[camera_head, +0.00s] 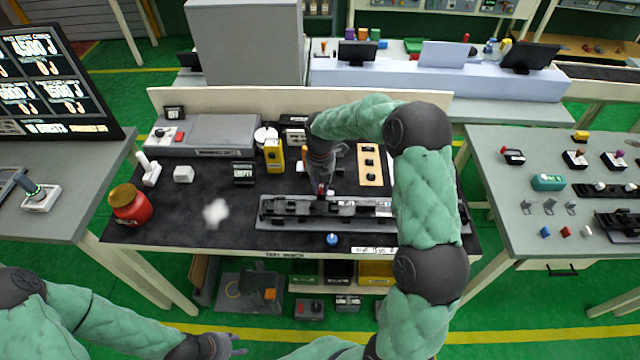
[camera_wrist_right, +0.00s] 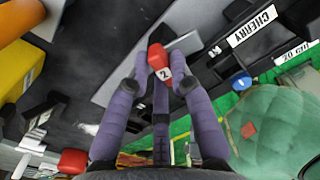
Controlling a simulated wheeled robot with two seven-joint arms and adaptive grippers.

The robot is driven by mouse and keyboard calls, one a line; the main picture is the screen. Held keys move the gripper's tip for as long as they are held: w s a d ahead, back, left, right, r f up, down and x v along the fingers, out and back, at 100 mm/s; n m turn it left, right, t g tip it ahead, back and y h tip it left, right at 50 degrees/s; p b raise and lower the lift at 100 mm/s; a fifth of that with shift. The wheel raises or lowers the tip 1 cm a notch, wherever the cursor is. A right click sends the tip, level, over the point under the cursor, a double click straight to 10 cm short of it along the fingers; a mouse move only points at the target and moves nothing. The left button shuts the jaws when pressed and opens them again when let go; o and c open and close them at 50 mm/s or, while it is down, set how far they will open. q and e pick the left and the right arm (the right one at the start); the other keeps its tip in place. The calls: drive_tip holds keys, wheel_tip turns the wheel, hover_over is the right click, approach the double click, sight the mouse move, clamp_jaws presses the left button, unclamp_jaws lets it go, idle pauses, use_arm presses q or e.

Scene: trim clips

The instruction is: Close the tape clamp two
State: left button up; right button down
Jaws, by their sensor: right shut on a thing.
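The tape clamp two shows as a red block marked 2 (camera_wrist_right: 158,62) in the right wrist view, on a lever over the black trim rail (camera_head: 290,211). My right gripper (camera_head: 321,188) is at the rail's upper edge on the bench. In the wrist view its purple fingers (camera_wrist_right: 160,78) are shut on the red block from both sides. Whether the clamp is open or closed cannot be told, as the gripper hides its base. My left gripper (camera_head: 232,345) is low at the bottom left, away from the bench; its fingers are too small to judge.
The bench also holds a yellow device (camera_head: 274,156), a red jar (camera_head: 130,204), a white lever (camera_head: 149,168) and a wooden panel with black knobs (camera_head: 369,164). A blue knob (camera_head: 332,240) sits near the front edge. The dark bench top left of the rail is mostly clear.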

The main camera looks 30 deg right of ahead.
drive_tip(key=m+p, duration=0.1)
drive_tip(key=m, duration=0.5)
drive_tip(key=shift+w+d+m+p, duration=0.1)
drive_tip(key=shift+m+p, duration=0.25)
drive_tip(key=shift+m, duration=0.05)
drive_tip(key=m, duration=0.3)
drive_tip(key=shift+d+m, duration=0.1)
drive_tip(key=shift+m, duration=0.2)
drive_tip(key=m, duration=0.4)
drive_tip(key=shift+m, duration=0.4)
drive_tip(key=c, duration=1.1)
unclamp_jaws()
